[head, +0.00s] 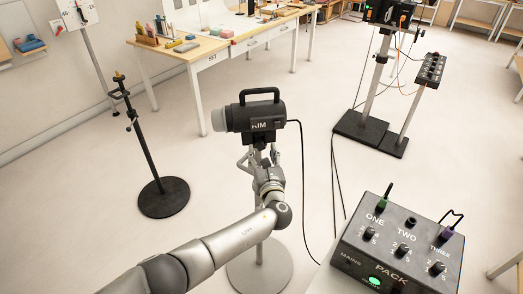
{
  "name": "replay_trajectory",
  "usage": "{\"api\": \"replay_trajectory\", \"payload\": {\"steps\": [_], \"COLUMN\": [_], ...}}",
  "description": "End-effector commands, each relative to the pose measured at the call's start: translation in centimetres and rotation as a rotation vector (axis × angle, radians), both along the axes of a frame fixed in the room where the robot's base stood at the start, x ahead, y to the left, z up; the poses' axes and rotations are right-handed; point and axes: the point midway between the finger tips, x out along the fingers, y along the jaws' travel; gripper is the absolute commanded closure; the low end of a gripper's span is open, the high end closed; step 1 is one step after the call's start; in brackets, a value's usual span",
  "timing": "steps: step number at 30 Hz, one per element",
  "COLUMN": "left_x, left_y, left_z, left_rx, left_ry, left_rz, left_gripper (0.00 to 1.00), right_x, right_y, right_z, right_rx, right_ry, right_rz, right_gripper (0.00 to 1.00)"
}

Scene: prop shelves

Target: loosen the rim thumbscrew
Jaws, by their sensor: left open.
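The rim lamp (262,116), a dark grey head with a top handle, a light front at its left end and white lettering that seems to read RIM, sits on a stand with a round grey base (276,275). My left arm reaches up from the bottom left. My left gripper (258,157) is open just below the lamp, at its mount on top of the stand. The fingers and the mount overlap in the picture. I cannot make out the thumbscrew, nor tell whether a finger touches it. My right gripper is not in view.
A black power pack (410,222) with knobs and a green lit switch stands at the bottom right. A dark stand (163,198) is on the left. A workbench (205,52) with small items is behind. Cables (334,170) lie across the floor. Open floor lies between.

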Motion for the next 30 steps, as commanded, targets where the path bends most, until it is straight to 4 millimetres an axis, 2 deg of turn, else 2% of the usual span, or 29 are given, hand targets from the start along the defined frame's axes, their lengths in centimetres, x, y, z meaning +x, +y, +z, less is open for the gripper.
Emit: {"api": "replay_trajectory", "payload": {"steps": [3, 7, 19, 30], "left_x": [1.1, 1.9, 2.2, 2.2], "left_y": [0.1, 0.3, 0.3, 0.3], "left_z": [0.0, -0.1, 0.0, 0.0], "left_rx": [0.001, 0.001, -0.001, 0.0], "left_ry": [-0.001, 0.0, 0.001, 0.001], "left_rz": [-0.001, 0.0, -0.001, 0.0], "left_gripper": [0.5, 0.5, 0.5, 0.96], "right_x": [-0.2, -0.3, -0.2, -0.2], "right_y": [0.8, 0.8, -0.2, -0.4], "right_z": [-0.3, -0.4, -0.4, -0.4], "right_rx": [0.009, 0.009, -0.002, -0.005], "right_ry": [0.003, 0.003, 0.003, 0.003], "right_rz": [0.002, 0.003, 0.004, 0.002], "right_gripper": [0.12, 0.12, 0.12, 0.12]}}
